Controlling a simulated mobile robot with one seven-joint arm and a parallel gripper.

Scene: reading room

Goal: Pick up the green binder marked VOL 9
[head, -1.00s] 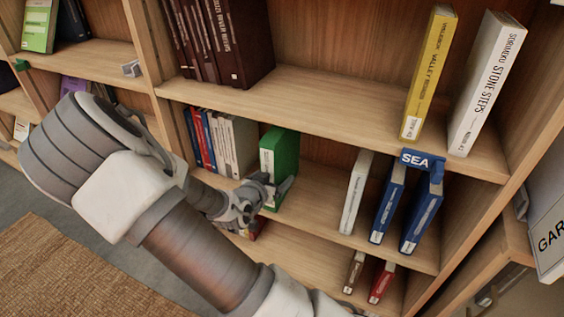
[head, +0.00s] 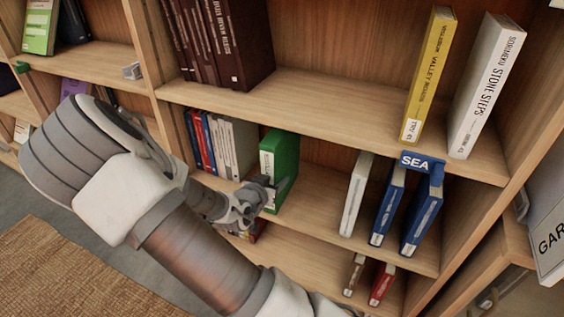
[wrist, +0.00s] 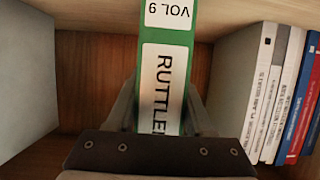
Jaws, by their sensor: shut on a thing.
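The green binder (head: 284,160) stands upright on the middle shelf in the head view. In the wrist view its spine (wrist: 184,35) shows a white label with VOL 9 and a larger label beginning RUTTLE. My gripper (head: 262,195) is at the lower part of the spine. In the wrist view my gripper (wrist: 165,120) has a finger on each side of the binder and is shut on it. The binder's lower end is hidden behind the gripper body.
A row of white, blue and red books (head: 220,145) stands left of the binder. A white book (head: 355,193) and blue books (head: 387,205) with a SEA sign (head: 416,162) stand to the right. The upper shelf board (head: 330,105) is close above. Bare shelf lies right of the binder.

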